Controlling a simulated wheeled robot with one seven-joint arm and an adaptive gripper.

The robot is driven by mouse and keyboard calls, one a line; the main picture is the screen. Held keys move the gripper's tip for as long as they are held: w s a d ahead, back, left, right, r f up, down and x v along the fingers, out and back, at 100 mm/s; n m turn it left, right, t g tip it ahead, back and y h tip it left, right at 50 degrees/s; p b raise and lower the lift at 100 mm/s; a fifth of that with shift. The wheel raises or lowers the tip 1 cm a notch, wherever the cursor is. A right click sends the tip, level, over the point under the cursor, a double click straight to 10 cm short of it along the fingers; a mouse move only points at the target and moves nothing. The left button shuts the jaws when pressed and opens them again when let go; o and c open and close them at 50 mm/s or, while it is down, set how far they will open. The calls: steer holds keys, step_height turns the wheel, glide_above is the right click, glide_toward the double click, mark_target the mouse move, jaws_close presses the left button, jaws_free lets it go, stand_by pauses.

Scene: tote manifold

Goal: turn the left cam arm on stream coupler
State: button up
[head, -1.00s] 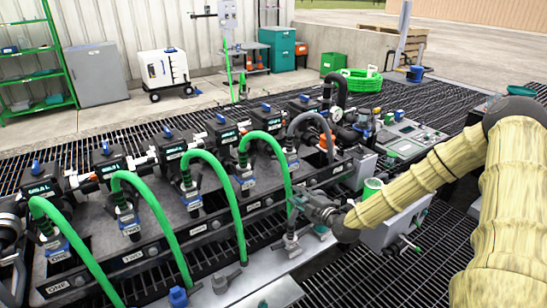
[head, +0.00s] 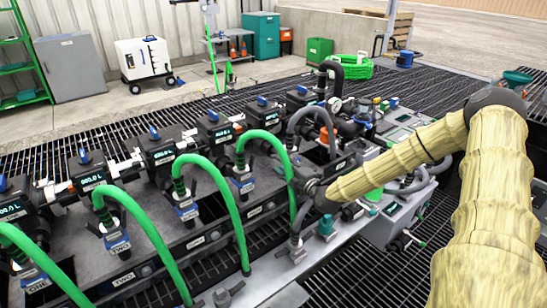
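My gripper (head: 297,180) is small and dark at the end of my yellow-sleeved arm, over the near right part of the manifold. Its fingers point left, beside a green hose, and I cannot tell whether they are open or shut. Below it, a grey coupler (head: 295,246) stands on the front ledge at the foot of that hose. A teal-capped fitting (head: 326,228) stands to its right. I cannot tell which fitting is the stream coupler. Cam arms are too small to make out, and no contact with one is visible.
Green hoses (head: 150,232) arch over the black manifold (head: 135,270), with blue-topped meters (head: 160,155) behind them. A console (head: 402,125) stands at the right. Dark grating (head: 345,275) lies in front.

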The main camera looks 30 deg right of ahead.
mark_target(272, 155)
steer(key=shift+w+a+b, duration=0.15)
steer(key=shift+w+b, duration=0.15)
steer(key=shift+w, duration=3.25)
